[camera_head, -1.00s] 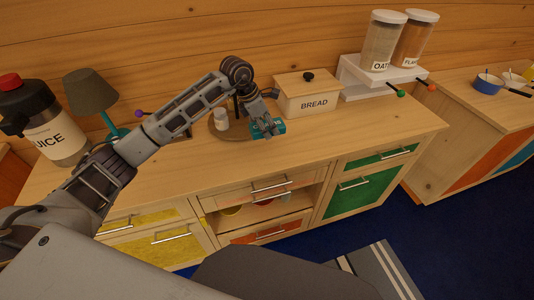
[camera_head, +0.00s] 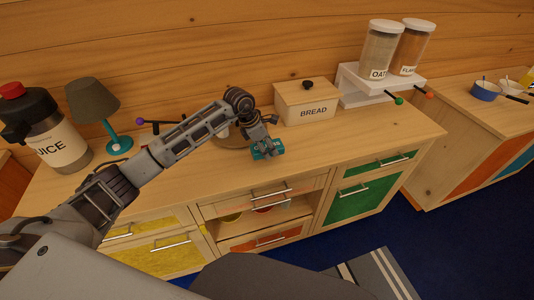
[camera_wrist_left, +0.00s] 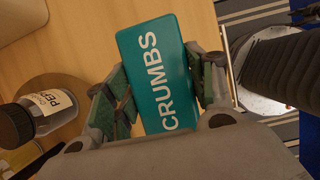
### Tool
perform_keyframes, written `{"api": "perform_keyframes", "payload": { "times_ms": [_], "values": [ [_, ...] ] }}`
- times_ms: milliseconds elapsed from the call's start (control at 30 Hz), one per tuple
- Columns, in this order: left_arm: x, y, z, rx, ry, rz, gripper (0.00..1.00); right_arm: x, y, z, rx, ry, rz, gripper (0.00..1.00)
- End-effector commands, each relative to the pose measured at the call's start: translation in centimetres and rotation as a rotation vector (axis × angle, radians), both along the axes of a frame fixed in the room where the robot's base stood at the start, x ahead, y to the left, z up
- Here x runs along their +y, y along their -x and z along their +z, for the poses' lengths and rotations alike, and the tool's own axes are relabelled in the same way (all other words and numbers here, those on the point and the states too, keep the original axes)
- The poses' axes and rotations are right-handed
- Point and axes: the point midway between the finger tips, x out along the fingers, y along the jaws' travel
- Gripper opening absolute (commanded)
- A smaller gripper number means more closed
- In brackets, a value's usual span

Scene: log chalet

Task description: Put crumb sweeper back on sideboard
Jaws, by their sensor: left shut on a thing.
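The crumb sweeper (camera_head: 268,150) is a teal block low over the sideboard top, in front of the bread box. In the left wrist view the crumb sweeper (camera_wrist_left: 158,72) shows the white word CRUMBS. My left gripper (camera_head: 262,143) is shut on it, with green-padded fingers on both sides in the wrist view (camera_wrist_left: 160,92). The sideboard (camera_head: 330,145) has a light wood top. I cannot tell whether the sweeper touches that top.
A bread box (camera_head: 307,104) stands behind the gripper. A round wooden tray (camera_head: 232,142) is partly hidden by my arm; a pepper jar (camera_wrist_left: 45,112) is beside the gripper. A juice jug (camera_head: 45,130) and a lamp (camera_head: 95,102) stand left. The right front top is clear.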

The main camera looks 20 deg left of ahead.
Motion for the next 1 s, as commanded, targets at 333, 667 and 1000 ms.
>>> {"api": "perform_keyframes", "payload": {
  "times_ms": [333, 667, 1000],
  "values": [
    [0.0, 0.0, -0.4, 0.001, -0.001, 0.000, 0.33, 0.0, -1.5, 0.1, -0.016, 0.000, 0.000, 0.40],
    [0.0, 0.0, -3.4, 0.001, -0.001, 0.000, 0.33, -0.3, -1.6, 0.5, -0.018, 0.002, 0.001, 0.40],
    [0.0, 0.0, -3.7, -0.001, -0.001, -0.001, 0.33, -0.1, 0.3, 0.4, 0.003, 0.002, 0.002, 0.40]
  ]
}}
